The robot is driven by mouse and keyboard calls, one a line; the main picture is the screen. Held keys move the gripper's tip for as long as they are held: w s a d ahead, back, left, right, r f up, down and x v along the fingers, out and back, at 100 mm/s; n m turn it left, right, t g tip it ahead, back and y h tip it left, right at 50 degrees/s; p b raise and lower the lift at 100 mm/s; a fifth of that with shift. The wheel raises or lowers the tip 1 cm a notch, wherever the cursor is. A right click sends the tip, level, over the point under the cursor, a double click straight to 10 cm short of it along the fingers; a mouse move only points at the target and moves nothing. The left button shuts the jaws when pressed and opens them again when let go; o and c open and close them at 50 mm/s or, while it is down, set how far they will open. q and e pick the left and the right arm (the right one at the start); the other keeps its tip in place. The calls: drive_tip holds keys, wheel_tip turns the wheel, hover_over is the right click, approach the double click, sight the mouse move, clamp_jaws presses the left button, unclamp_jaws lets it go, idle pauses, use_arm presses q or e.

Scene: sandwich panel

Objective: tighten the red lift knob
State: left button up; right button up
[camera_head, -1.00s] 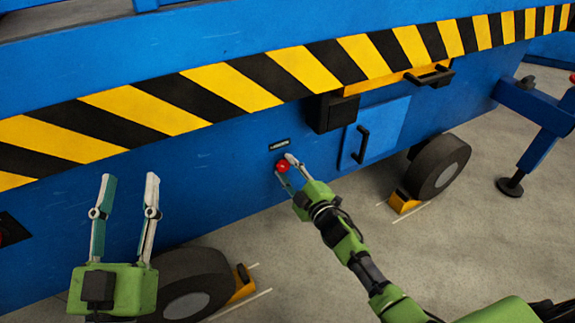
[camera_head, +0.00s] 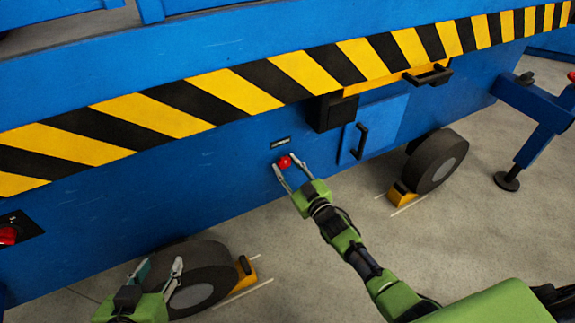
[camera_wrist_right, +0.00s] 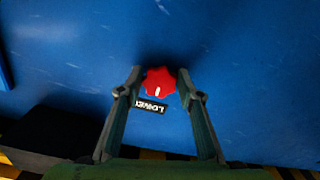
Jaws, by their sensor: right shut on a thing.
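A red lobed knob (camera_head: 284,162) with a white mark sits on the blue side panel (camera_head: 225,180). It also shows in the right wrist view (camera_wrist_right: 158,82), beside a dark label (camera_wrist_right: 150,105) that appears upside down and seems to read "LOWER". My right gripper (camera_head: 289,165) is shut on this knob, with one finger on each side. My left gripper (camera_head: 159,267) is open and empty at the lower left, in front of a wheel.
Another red part (camera_head: 8,236) on a black plate is at the left edge. A black box (camera_head: 330,112) and a door with a black handle (camera_head: 362,140) are right of the knob. Wheels (camera_head: 437,160) with yellow chocks (camera_head: 402,194) stand below. A blue outrigger (camera_head: 535,120) is at far right.

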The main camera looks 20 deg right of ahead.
use_arm(q)
drive_tip(key=shift+s+a+f+g, duration=0.1)
drive_tip(key=shift+s+f+g, duration=0.2)
drive_tip(key=shift+f, duration=0.05)
use_arm(e)
drive_tip(key=shift+f+m, duration=0.1)
drive_tip(key=shift+m, duration=0.2)
drive_tip(key=o, duration=1.1)
drive_tip(key=v, duration=1.2)
drive_tip(key=shift+s, duration=0.1)
